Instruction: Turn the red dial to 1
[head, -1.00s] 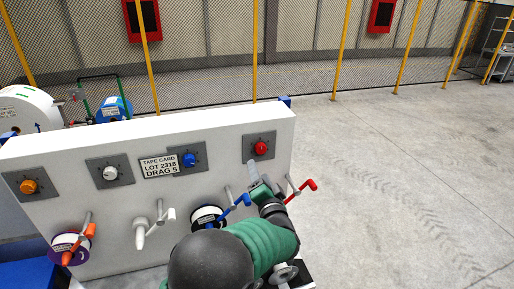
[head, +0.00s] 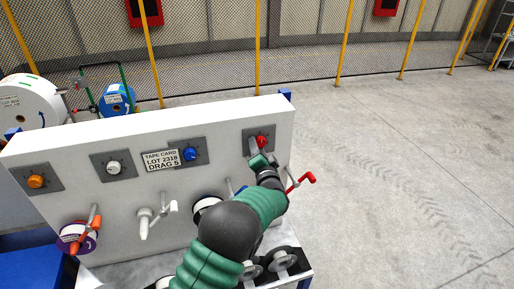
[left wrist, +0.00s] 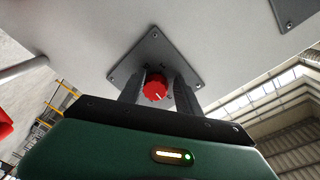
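The red dial (head: 262,140) sits on a dark square plate (head: 249,147) at the right end of the white panel (head: 140,131). My left gripper (head: 256,149) is at the dial, its fingers pointing at the plate. In the left wrist view the red dial (left wrist: 156,87) shows between the two fingers of the left gripper (left wrist: 158,92), one on each side. The fingers look apart, with gaps beside the dial, so contact is not clear. A small light mark shows on the dial's lower edge; the plate's scale is too small to read. My right gripper is not in view.
Orange (head: 36,181), white (head: 114,167) and blue (head: 190,153) dials line the panel. A card (head: 163,160) reads "LOT 2318 DRAG 5". Below are cranks, including a red crank (head: 301,181) right of my arm. Open floor lies to the right.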

